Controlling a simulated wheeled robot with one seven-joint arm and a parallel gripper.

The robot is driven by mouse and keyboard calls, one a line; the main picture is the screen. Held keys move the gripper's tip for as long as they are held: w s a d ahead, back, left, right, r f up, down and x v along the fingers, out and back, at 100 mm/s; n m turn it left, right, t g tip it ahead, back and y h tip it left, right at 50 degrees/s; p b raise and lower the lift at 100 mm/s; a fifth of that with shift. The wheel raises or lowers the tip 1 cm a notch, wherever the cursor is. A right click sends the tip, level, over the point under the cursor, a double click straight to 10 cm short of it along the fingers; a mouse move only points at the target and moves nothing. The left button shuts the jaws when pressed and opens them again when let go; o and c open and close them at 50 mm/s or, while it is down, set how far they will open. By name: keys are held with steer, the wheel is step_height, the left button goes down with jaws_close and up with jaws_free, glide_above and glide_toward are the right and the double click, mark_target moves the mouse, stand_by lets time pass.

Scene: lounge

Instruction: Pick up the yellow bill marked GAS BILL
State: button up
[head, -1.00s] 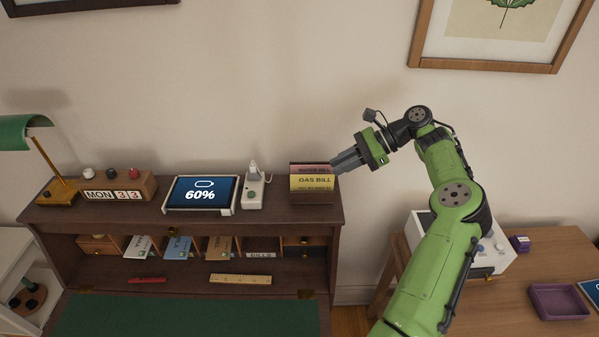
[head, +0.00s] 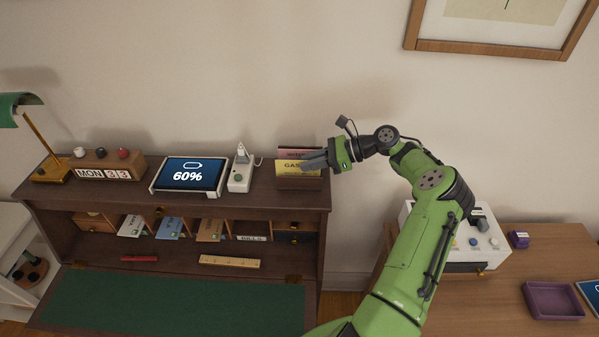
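The yellow bill (head: 287,167) marked GAS BILL stands in a dark wooden holder (head: 298,183) on top of the desk. Only the start of its lettering shows. A pinkish bill (head: 291,154) stands behind it. My gripper (head: 306,161) reaches in from the right, and its dark fingers cover the right part of the yellow bill in this view. I cannot tell whether the fingers touch the bill or are in front of it. The gap between the fingers is not clear.
Left of the holder are a small white device (head: 240,173), a tablet showing 60% (head: 188,175), a calendar block (head: 104,168) and a green lamp (head: 22,105). The wall is close behind. A white box (head: 470,238) and purple tray (head: 552,301) are on the right table.

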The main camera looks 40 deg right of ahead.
steer(key=shift+x, duration=1.15)
jaws_close()
